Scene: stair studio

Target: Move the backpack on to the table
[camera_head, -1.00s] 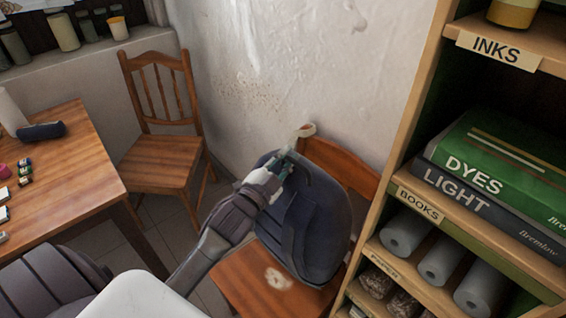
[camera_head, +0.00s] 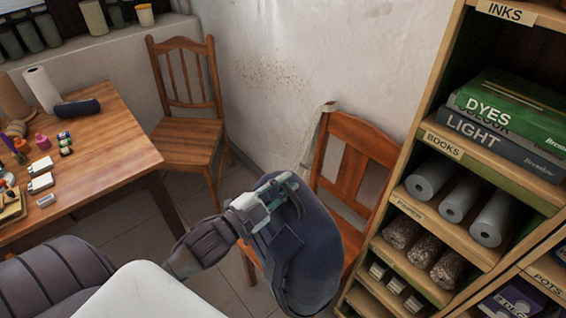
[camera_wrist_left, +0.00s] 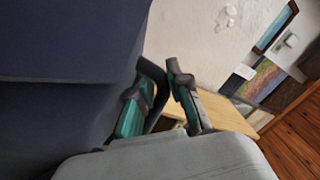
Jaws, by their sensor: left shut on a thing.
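The dark blue backpack (camera_head: 305,262) hangs from my left gripper (camera_head: 277,192) in the head view, in front of a wooden chair (camera_head: 352,170). My left gripper is shut on the backpack near its top. In the left wrist view the backpack (camera_wrist_left: 60,75) fills the left side, and the fingers of my left gripper (camera_wrist_left: 165,95) close around its dark handle loop. The wooden table (camera_head: 95,140) is at the left of the head view. My right gripper is not in view.
Bottles, a paper roll (camera_head: 42,90), a dark cylindrical case (camera_head: 77,108) and small items crowd the table's visible top; its right part is bare. Another chair (camera_head: 190,140) stands beside the table. A shelf (camera_head: 430,140) with books and rolls stands at the right.

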